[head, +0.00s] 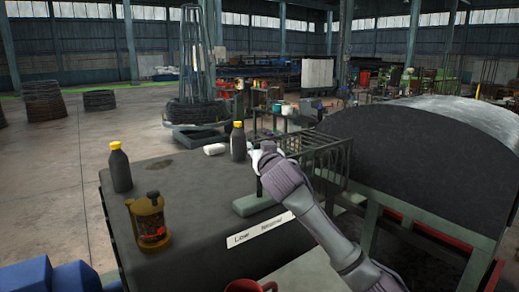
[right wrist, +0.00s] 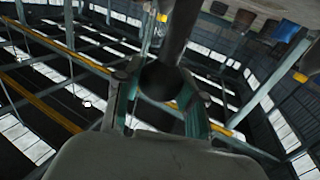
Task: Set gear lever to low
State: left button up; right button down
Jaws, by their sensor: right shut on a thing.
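The gear lever's dark shaft (head: 259,184) rises from a green-grey base (head: 252,204) on the dark machine housing (head: 200,205). It looks roughly upright. A white label plate (head: 258,231) on the front edge reads "Low" at left and "Neutral" further right; my right arm covers the rest. My right gripper (head: 262,153) is at the lever's top. In the right wrist view, its teal-padded fingers (right wrist: 163,103) are shut on the lever's dark rounded end (right wrist: 164,76). My left gripper is not in view.
Two dark bottles with yellow caps (head: 120,170) (head: 238,144), a white object (head: 214,149) and an amber jug (head: 150,222) stand on the housing. A red mug (head: 243,286) is at the bottom edge. A large drum (head: 430,150) and a green railing (head: 328,157) are at right.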

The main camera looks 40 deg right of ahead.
jog(key=a+f+n+t+b, duration=0.2)
jog(key=a+n+b, duration=0.2)
jog(key=a+n, duration=0.2)
jog(key=shift+w+a+f, duration=0.2)
jog(key=shift+w+a, duration=0.25)
jog(key=shift+a, duration=0.65)
jog(key=c, duration=1)
grip_release()
jog(key=shift+c, duration=0.2)
jog(key=o, duration=0.4)
jog(key=shift+a, duration=0.1)
jog(key=shift+c, duration=0.2)
jog(key=v, duration=1.2)
jog(key=shift+f, duration=0.15)
